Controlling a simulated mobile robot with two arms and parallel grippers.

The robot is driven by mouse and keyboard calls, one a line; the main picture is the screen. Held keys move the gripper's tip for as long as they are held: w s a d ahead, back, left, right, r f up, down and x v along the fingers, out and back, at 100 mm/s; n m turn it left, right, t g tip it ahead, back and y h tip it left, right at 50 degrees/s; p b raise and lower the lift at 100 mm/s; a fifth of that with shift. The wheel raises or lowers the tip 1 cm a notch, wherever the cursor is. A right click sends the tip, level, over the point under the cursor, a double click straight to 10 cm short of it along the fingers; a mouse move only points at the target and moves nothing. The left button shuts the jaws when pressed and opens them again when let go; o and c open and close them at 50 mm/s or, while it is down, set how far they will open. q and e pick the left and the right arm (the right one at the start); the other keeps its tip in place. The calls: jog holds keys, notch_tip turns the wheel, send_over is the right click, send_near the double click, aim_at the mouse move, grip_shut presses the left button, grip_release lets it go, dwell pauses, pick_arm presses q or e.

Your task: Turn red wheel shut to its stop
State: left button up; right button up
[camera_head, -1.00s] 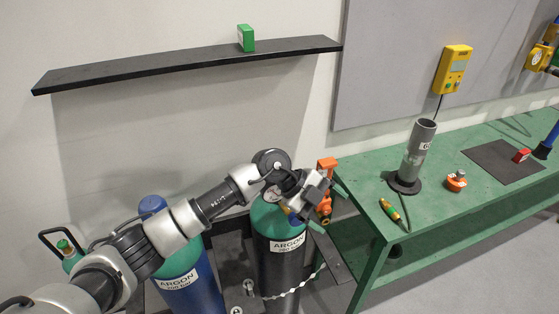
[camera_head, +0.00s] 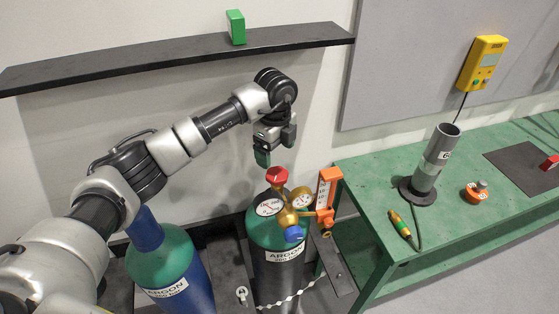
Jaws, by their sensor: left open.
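The red wheel (camera_head: 277,175) sits on top of the brass regulator (camera_head: 287,215) on the black and green argon cylinder (camera_head: 270,238). Two round gauges and a blue knob (camera_head: 293,234) are on the regulator. My left gripper (camera_head: 263,157) is open and empty. It points down, above and a little to the left of the red wheel, and looks apart from it. The right gripper is not in view.
An orange flowmeter (camera_head: 328,190) stands right beside the regulator. A blue cylinder with a green shoulder (camera_head: 165,256) stands to the left. A green workbench (camera_head: 375,180) is at right, and a black shelf (camera_head: 180,60) is on the wall behind my arm.

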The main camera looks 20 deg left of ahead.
aim_at(275, 172)
pick_arm(q)
jog(key=f, duration=0.1)
jog(key=s+f+p, duration=0.1)
jog(key=f, duration=0.1)
jog(key=shift+s+f, duration=0.2)
jog(key=shift+w+f+p, duration=0.2)
jog(key=shift+f+p, duration=0.25)
jog(key=shift+f, duration=0.65)
jog(key=shift+w+f, duration=0.15)
jog(key=shift+f, duration=0.35)
jog(key=c, duration=0.9)
jog(key=shift+c, duration=0.2)
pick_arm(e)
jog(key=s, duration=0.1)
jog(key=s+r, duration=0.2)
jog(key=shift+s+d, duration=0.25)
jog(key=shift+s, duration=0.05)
